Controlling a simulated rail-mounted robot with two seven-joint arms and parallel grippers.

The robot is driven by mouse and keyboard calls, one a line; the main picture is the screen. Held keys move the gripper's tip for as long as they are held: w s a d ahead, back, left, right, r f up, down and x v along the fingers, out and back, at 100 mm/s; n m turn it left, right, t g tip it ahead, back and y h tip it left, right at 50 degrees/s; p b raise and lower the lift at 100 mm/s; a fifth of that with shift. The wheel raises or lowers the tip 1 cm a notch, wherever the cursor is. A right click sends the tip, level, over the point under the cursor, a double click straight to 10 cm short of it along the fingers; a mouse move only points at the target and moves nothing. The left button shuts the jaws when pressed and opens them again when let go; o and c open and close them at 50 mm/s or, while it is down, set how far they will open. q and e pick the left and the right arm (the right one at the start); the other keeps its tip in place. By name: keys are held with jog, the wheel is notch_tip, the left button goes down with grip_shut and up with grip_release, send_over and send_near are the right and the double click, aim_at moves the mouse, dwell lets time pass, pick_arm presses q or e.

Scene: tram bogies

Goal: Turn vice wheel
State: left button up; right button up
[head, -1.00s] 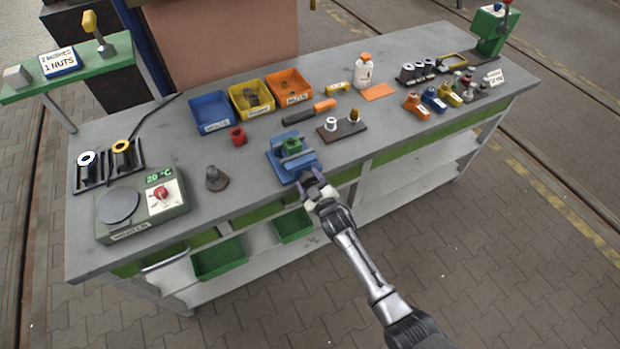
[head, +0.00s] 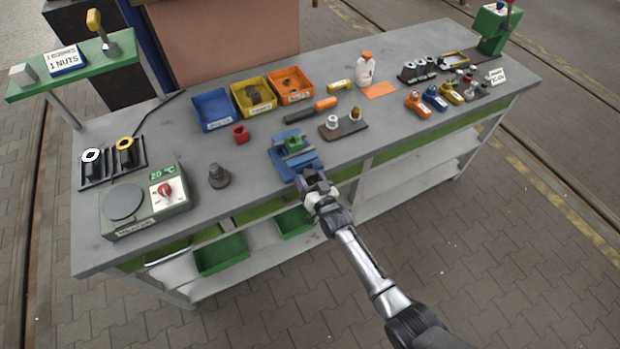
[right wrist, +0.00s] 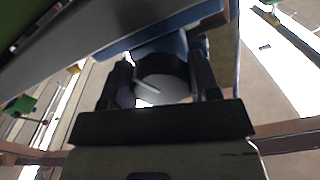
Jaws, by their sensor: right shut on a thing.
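The blue vice (head: 283,161) stands at the front edge of the grey workbench, with a green part (head: 294,143) between its jaws. My right gripper (head: 312,181) is at the vice's front side, just off the bench edge. In the right wrist view, its two dark fingers stand on either side of the round vice wheel (right wrist: 163,87), which has a dark rim and a pale face. The gripper is shut on the wheel. In the head view the gripper hides the wheel. My left gripper is not in view.
On the workbench (head: 255,190), a dark grey part (head: 219,176) and a heater (head: 145,203) stand left of the vice. A red part (head: 240,133) and blue, yellow and orange bins (head: 213,111) are behind. A dark plate (head: 344,129) with small parts lies to the right.

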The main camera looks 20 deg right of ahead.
jog(key=shift+m, duration=0.4)
jog(key=o, duration=0.9)
jog(key=shift+s, duration=0.1)
jog(key=s, duration=0.4)
jog(key=s+d+p, duration=0.1)
jog(key=s, duration=0.8)
jog(key=shift+s+d, duration=0.2)
jog(key=shift+s, duration=0.1)
